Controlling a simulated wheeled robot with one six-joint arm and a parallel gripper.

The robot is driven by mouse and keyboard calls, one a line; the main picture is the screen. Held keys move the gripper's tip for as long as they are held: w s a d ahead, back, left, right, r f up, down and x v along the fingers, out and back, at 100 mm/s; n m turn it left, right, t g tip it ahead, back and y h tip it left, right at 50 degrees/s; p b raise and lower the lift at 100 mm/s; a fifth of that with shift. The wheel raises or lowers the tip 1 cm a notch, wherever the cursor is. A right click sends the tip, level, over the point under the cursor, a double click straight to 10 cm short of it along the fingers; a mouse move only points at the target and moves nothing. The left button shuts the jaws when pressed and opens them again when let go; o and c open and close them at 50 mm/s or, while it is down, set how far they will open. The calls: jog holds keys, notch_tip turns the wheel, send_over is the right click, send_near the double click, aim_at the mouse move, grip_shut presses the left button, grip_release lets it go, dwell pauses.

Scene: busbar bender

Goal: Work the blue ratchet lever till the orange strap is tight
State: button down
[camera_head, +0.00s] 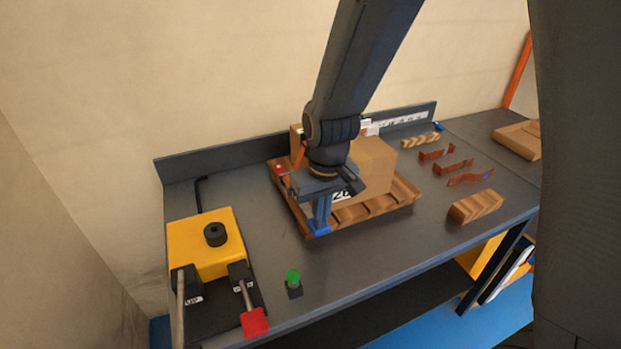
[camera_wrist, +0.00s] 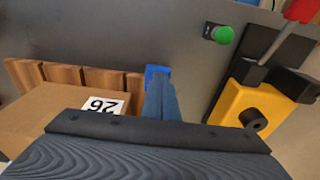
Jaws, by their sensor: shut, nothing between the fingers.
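The blue ratchet lever (camera_head: 322,212) stands up from a blue base at the front left edge of a wooden pallet. It also shows in the wrist view (camera_wrist: 161,100), its lower end near the blue block (camera_wrist: 157,73). My gripper (camera_head: 325,184) is shut and empty, at the lever's upper end; whether it touches the lever I cannot tell. The cardboard box (camera_head: 374,161) with a "26" label (camera_wrist: 102,105) sits on the pallet (camera_head: 376,211). A bit of the orange strap (camera_head: 297,152) shows at the box's left; the rest is hidden behind my arm, so its tightness cannot be seen.
A yellow machine (camera_head: 203,243) with a red-tipped handle (camera_head: 254,322) stands at left. A green button (camera_head: 293,276) is near the bench's front edge. Bent copper bars (camera_head: 453,166) and a wooden block (camera_head: 475,206) lie at right. The bench between machine and pallet is clear.

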jog(key=shift+s+d+f, duration=0.1)
jog(key=shift+s+f, duration=0.05)
jog(key=shift+f, duration=0.35)
jog(key=shift+s+d+f, duration=0.1)
jog(key=shift+f, duration=0.4)
jog(key=shift+s+f+b, duration=0.2)
jog(key=shift+f+b, duration=0.05)
jog(key=shift+b, duration=0.05)
jog(key=shift+s+f, duration=0.1)
jog(key=shift+s, duration=0.05)
notch_tip(320, 180, up, 5)
jog(key=p, duration=0.4)
jog(key=s+d+r+b, duration=0.2)
jog(key=s+r, duration=0.3)
jog(key=r, duration=0.2)
jog(key=shift+s+d+r, duration=0.15)
jog(key=shift+s+r, duration=0.05)
jog(key=shift+r, duration=0.05)
jog(key=s+d+f+m, duration=0.2)
jog(key=d+f+m, duration=0.1)
jog(key=d, duration=0.9)
jog(key=shift+s+d+f+m+h, duration=0.2)
jog(key=shift+d+f+m+h, duration=0.15)
jog(key=shift+m, duration=0.35)
